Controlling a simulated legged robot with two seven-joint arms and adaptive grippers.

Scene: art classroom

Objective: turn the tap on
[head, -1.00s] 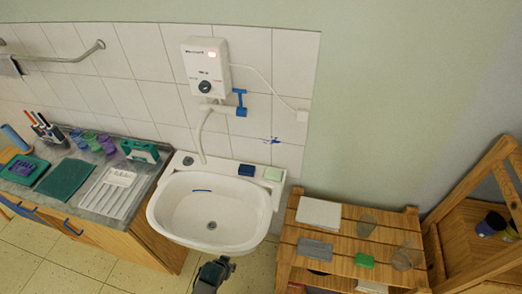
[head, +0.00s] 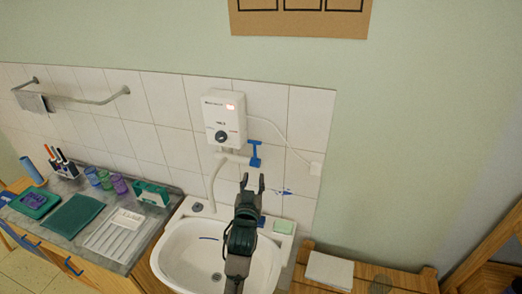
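The tap is a white pipe (head: 214,182) that hangs from a white water heater (head: 225,119) on the tiled wall and bends down over the sink. Its blue handle (head: 255,154) sticks out at the right of the pipe. The white sink (head: 184,250) is below. My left gripper (head: 251,178) is raised in front of the wall, just below the blue handle in the picture. Its two fingers point up and are apart, with nothing between them. I cannot tell how far it is from the handle in depth. My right gripper is not in view.
A green sponge (head: 284,226) lies on the sink's right rim. A wooden shelf (head: 394,272) stands at right. The counter at left holds a white drying tray (head: 112,238), colored cups (head: 105,180) and a green cloth (head: 73,215). A metal rail (head: 90,99) is on the wall.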

